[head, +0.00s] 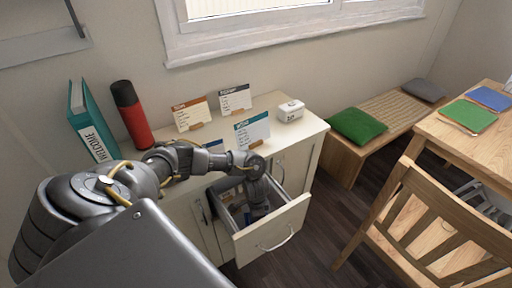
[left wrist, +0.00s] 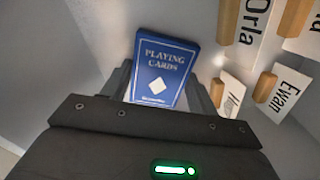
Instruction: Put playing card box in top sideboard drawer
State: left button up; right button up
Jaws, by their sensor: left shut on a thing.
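The blue playing card box (left wrist: 160,68) is between the fingers of my left gripper (left wrist: 162,92) in the left wrist view, its printed face toward the camera. In the head view my left gripper (head: 258,192) reaches down inside the open top sideboard drawer (head: 272,232). The card box shows there only as a small dark blue patch (head: 260,211), low in the drawer. I cannot tell whether the box touches the drawer floor. My right gripper is not in view.
White name cards with wooden holders (left wrist: 262,86) lie in the drawer beside the box. On the sideboard top (head: 305,126) stand a teal binder (head: 92,125), a red and black flask (head: 131,115), several cards and a small white box (head: 291,111). A wooden chair (head: 430,215) stands to the right.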

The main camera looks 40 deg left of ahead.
pick_arm(q)
jog(key=shift+f, duration=0.1)
jog(key=o, duration=1.1)
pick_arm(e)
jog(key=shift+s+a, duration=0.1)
pick_arm(q)
notch_tip(320, 180, up, 12)
jog(key=p, duration=0.3)
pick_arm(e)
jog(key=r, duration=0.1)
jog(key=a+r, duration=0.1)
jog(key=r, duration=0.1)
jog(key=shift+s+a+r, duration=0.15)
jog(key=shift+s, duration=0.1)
pick_arm(q)
jog(key=shift+p, duration=0.3)
